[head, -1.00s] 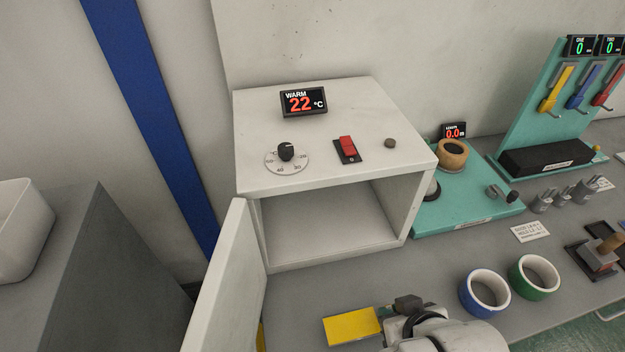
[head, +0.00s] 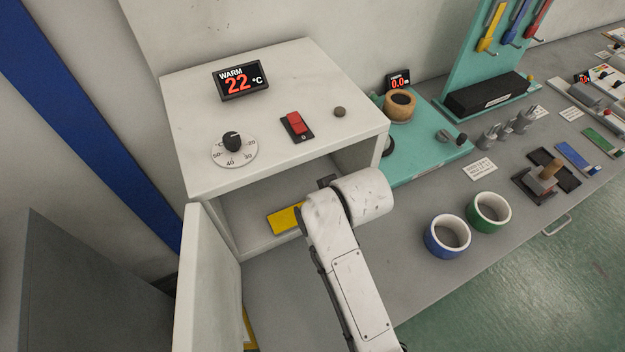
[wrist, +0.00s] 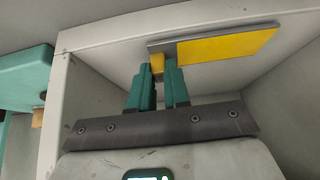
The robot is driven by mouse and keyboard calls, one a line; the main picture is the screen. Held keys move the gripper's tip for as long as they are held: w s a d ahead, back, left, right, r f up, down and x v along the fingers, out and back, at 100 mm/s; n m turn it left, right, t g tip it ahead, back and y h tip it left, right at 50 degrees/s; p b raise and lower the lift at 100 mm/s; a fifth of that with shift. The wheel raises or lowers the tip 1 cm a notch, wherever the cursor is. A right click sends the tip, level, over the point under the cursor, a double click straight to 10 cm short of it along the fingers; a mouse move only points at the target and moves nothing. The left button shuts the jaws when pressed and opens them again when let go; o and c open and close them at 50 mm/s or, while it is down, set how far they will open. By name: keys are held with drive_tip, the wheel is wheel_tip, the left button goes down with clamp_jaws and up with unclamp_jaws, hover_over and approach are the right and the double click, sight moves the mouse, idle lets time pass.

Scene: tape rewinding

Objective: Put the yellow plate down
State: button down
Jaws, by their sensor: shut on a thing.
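The yellow plate (head: 284,219) is inside the open front of the white warming box (head: 180,120), near its left side. In the wrist view the flat yellow plate (wrist: 228,45) has a grey edge and a small yellow tab. My gripper's teal fingers (wrist: 163,78) are shut on that tab. In the head view my white arm covers the fingers and the plate's right end. I cannot tell whether the plate touches the box floor.
The box door (head: 208,285) stands open at the left. A display (head: 240,80) reads 22 °C, above a dial (head: 233,145) and a red switch (head: 296,124). A teal board (head: 430,160) is beside the box.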

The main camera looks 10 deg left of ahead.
drive_tip(key=w+a, duration=0.1)
drive_tip(key=w, duration=0.1)
drive_tip(key=w+a, duration=0.1)
drive_tip(key=w, duration=0.1)
drive_tip(key=shift+a+r+p, duration=0.1)
drive_tip(key=shift+a+p, duration=0.25)
drive_tip(key=shift+a, duration=0.05)
drive_tip(key=shift+p, duration=0.4)
drive_tip(key=shift+f, duration=0.3)
drive_tip(key=c, duration=1.1)
unclamp_jaws()
drive_tip(key=shift+r, duration=0.15)
drive_tip(key=shift+b+v, duration=0.4)
drive_tip(key=shift+v, duration=3.35)
drive_tip(key=shift+d, duration=0.1)
